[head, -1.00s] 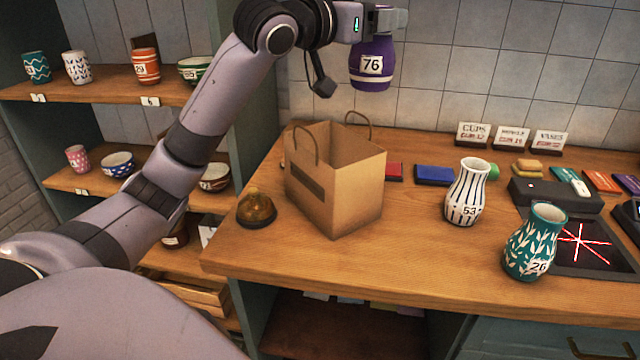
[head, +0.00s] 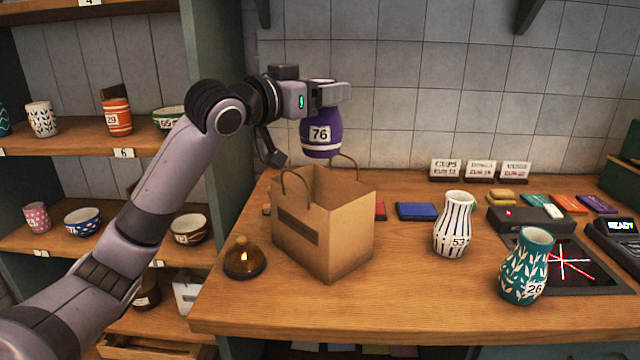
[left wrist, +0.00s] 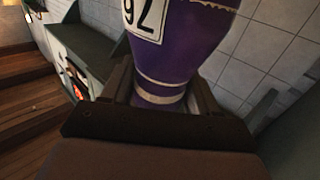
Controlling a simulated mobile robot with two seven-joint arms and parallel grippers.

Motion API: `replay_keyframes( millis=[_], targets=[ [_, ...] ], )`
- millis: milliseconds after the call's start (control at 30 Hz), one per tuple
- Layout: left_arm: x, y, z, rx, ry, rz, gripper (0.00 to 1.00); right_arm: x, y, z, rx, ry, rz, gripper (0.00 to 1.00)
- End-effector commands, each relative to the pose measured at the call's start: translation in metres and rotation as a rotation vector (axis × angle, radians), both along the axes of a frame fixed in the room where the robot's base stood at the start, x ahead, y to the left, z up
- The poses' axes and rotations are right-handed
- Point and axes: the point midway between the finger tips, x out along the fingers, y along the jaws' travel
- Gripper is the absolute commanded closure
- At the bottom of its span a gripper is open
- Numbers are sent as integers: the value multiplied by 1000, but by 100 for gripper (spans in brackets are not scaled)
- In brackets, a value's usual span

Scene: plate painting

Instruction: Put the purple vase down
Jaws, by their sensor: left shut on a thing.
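My right gripper is not in view.
A striped vase (head: 455,225) and a teal vase (head: 526,265) stand on the counter (head: 420,300) to the right. An amber bell (head: 243,258) stands left of the bag. Price signs (head: 480,171) stand behind.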

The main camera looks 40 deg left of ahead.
Motion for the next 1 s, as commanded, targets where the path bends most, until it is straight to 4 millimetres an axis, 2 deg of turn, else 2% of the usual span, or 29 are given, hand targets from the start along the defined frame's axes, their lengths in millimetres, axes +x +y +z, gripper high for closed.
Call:
replay_keyframes(
  millis=[33,100,400,667,900,1000],
  targets=[
    [0,0,-14,-1,1,0,100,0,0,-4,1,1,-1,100],
    [0,0,-29,0,1,1,100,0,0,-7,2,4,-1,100],
    [-1,0,-89,-1,-3,0,100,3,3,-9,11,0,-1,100],
    [-1,0,-108,0,-5,0,100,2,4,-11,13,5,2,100],
    [-1,0,-141,0,-3,0,100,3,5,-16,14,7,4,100],
    [-1,0,-142,1,-7,1,100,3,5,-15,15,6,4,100]
  ],
)
